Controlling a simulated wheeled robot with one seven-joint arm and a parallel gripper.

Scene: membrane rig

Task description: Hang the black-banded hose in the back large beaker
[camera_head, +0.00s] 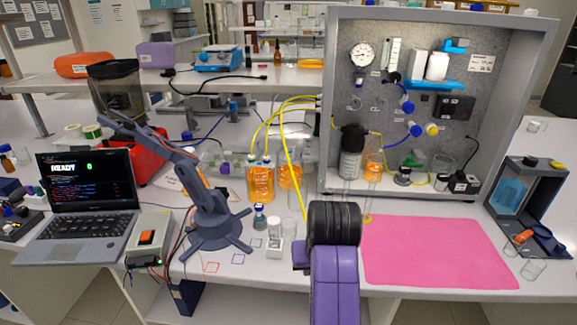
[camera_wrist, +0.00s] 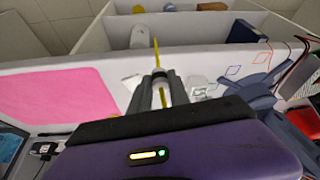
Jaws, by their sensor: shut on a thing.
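A yellow hose (camera_head: 292,165) runs down from the rig's left side to my gripper (camera_head: 306,226), which is mostly hidden behind my arm. In the wrist view, my gripper (camera_wrist: 161,93) is shut on the yellow hose (camera_wrist: 156,52), which shows between and beyond the fingers. Other yellow hoses reach down to these beakers. My gripper is in front and right of both.
The grey rig cabinet (camera_head: 327,110) stands behind my arm, with a pink mat (camera_head: 440,252) to the right. Small glassware crowds the bench near the beakers.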

